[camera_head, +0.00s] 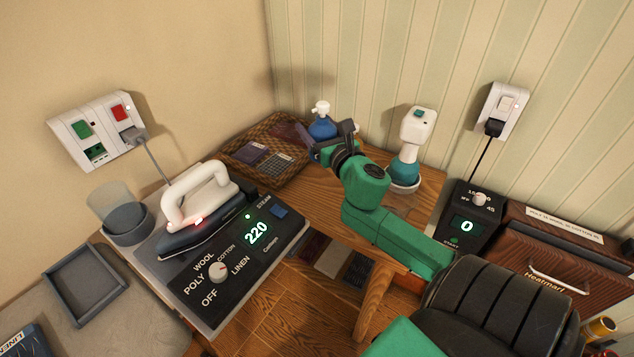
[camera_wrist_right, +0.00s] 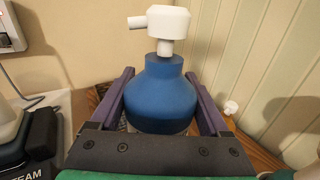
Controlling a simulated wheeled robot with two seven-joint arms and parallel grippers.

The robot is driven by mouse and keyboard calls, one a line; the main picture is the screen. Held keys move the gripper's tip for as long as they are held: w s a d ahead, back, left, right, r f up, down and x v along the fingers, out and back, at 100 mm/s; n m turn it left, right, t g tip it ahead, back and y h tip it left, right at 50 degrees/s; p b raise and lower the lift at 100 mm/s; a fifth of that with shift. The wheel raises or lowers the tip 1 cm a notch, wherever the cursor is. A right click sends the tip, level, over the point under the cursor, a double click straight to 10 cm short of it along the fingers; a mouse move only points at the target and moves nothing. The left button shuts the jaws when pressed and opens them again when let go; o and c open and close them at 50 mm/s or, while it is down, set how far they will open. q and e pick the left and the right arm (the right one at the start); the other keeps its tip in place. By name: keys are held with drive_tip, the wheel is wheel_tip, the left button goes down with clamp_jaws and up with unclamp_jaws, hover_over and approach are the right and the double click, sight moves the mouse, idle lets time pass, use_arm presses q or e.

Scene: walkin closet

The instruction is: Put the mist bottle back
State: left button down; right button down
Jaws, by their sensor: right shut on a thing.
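The mist bottle (camera_head: 322,126) is blue with a white spray head, upright near the back corner of the wooden table, just right of the wicker tray. In the right wrist view the bottle (camera_wrist_right: 161,88) stands between the two purple fingers, its nozzle pointing left. My right gripper (camera_head: 328,143) is shut on its body. The gripper hides the bottle's lower part, and I cannot tell whether its base touches the table. My left gripper is not in view.
A wicker tray (camera_head: 240,165) with cloth swatches lies left of the bottle. A white and teal steamer (camera_head: 415,135) stands on a round base to the right. A white iron (camera_head: 200,198) rests on its control station at the left. A black timer box (camera_head: 465,215) stands farther right.

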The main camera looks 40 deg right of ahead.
wheel_tip(320, 180, down, 16)
drive_tip(key=b, duration=0.5)
drive_tip(key=shift+a+r, duration=0.1)
drive_tip(key=shift+r, duration=0.15)
drive_tip(key=shift+f, duration=0.25)
drive_tip(key=shift+f, duration=0.1)
drive_tip(key=shift+c, duration=1.4)
unclamp_jaws()
drive_tip(key=shift+f, duration=0.15)
drive_tip(key=shift+o, duration=1.4)
drive_tip(key=shift+r, duration=0.25)
drive_tip(key=b+v, duration=0.2)
drive_tip(key=v, duration=0.9)
drive_tip(key=shift+s+f+b, duration=0.15)
drive_tip(key=shift+f+b, duration=0.05)
drive_tip(key=shift+b, duration=0.1)
drive_tip(key=shift+s+a+r, duration=0.15)
drive_tip(key=shift+s+r, duration=0.05)
drive_tip(key=shift+s, duration=0.2)
